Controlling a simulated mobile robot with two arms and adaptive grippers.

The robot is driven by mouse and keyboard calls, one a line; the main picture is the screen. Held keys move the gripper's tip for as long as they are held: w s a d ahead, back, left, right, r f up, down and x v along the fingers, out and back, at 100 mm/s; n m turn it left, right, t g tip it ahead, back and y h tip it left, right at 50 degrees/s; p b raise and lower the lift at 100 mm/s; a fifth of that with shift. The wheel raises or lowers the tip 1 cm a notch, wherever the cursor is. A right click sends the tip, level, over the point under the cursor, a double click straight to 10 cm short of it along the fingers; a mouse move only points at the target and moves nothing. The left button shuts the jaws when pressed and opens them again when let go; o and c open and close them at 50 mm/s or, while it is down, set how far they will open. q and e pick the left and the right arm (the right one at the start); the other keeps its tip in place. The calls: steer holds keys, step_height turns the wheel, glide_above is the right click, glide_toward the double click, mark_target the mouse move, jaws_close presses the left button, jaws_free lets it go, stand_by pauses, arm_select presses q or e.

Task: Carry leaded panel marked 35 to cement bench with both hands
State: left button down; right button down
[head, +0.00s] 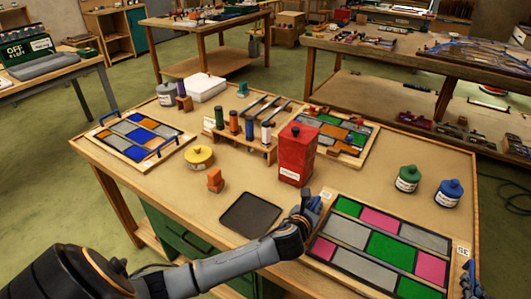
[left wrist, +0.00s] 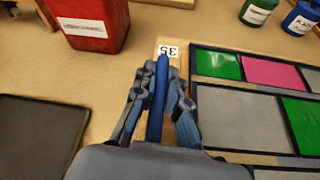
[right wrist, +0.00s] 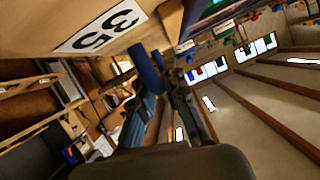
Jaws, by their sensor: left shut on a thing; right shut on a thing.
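The leaded panel marked 35 (head: 386,246) has green, pink and grey panes in a wooden frame, at the front right of the workbench. Its 35 tag also shows in the left wrist view (left wrist: 168,51) and right wrist view (right wrist: 100,32). My left gripper (head: 314,203) is shut on the blue handle (left wrist: 157,95) at the panel's left side. My right gripper (head: 470,283), partly cut off at the right edge, is shut on the blue handle (right wrist: 146,72) at the other side. I cannot tell whether the panel touches the bench. I cannot tell which other bench is the cement bench.
A red can (head: 296,155), a dark tray (head: 251,214), and green (head: 407,180) and blue (head: 448,193) jars stand near the panel. Two other panels (head: 137,137) (head: 338,134) lie farther back. Other benches (head: 205,30) (head: 415,60) stand beyond, with green floor between.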

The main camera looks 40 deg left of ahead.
arm_select(q)
steer(key=shift+w+a+f+b, duration=0.15)
steer(key=shift+f+b, duration=0.1)
steer(key=shift+b, duration=0.15)
arm_select(e)
steer(key=shift+w+d+f, duration=0.1)
steer(key=shift+w+f, duration=0.1)
arm_select(q)
steer(key=c, duration=1.7)
jaws_free()
steer(key=shift+f, duration=0.25)
arm_select(e)
steer(key=c, duration=1.7)
jaws_free()
steer(key=shift+s+f, duration=0.15)
steer(key=shift+f, duration=0.1)
arm_select(q)
steer(key=o, duration=0.3)
steer(key=shift+s, duration=0.2)
arm_select(e)
steer(key=o, duration=0.3)
arm_select(q)
steer(key=shift+s+r, duration=0.15)
steer(key=shift+r, duration=0.05)
arm_select(e)
steer(key=shift+s+r, duration=0.15)
steer(key=shift+s, duration=0.1)
steer(key=shift+w, duration=0.1)
